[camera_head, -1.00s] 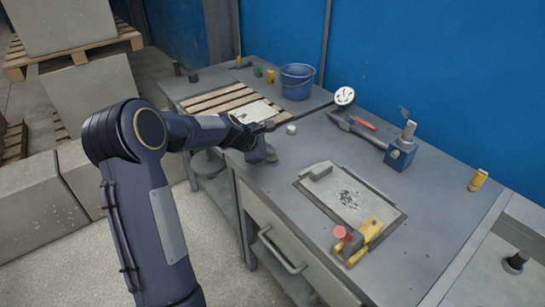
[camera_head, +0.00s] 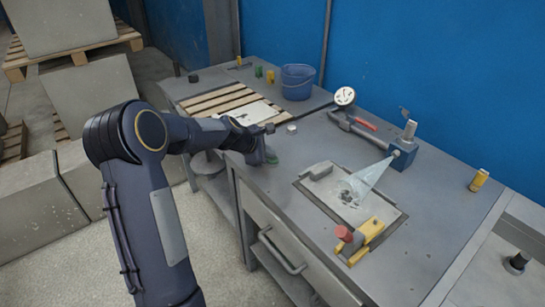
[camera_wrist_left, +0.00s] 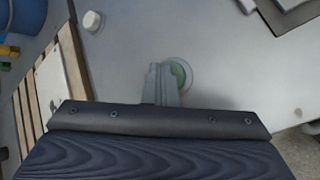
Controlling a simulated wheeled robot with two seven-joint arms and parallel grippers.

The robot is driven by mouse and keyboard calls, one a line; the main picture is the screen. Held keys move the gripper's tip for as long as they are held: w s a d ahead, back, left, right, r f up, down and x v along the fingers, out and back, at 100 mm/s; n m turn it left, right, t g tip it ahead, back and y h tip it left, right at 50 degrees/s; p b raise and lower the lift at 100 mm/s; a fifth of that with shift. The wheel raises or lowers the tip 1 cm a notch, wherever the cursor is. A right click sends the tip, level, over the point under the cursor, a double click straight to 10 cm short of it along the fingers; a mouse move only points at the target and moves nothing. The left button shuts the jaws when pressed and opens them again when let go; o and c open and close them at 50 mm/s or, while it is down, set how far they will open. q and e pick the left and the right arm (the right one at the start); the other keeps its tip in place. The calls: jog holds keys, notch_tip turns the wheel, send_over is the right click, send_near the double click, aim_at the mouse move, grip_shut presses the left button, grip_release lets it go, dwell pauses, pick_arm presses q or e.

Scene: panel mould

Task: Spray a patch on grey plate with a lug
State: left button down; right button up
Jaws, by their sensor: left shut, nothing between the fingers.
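The grey plate (camera_head: 385,216) lies on the bench, with a raised grey lug (camera_head: 318,171) at its far left corner. Dark specks (camera_head: 347,197) lie near its middle. A pale translucent spray cone (camera_head: 368,179) runs from the blue spray block (camera_head: 402,157) down onto the specks. My left gripper (camera_head: 265,156) is shut and empty at the bench's left edge, beside a round green button (camera_head: 273,158). In the left wrist view, the shut fingers (camera_wrist_left: 162,82) overlap the edge of the green button (camera_wrist_left: 180,75); I cannot tell whether they press it. My right gripper is out of view.
A yellow clamp with a red knob (camera_head: 358,241) sits at the plate's near edge. A dial gauge (camera_head: 344,96), a blue bucket (camera_head: 298,82) and a slatted wooden rack (camera_head: 215,100) stand farther back.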

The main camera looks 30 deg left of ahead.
aim_at(269, 159)
pick_arm(q)
jog(key=shift+r+p, duration=0.4)
notch_tip(269, 159, up, 6)
jog(key=p, duration=0.5)
jog(key=shift+r, duration=0.1)
dwell(0.7)
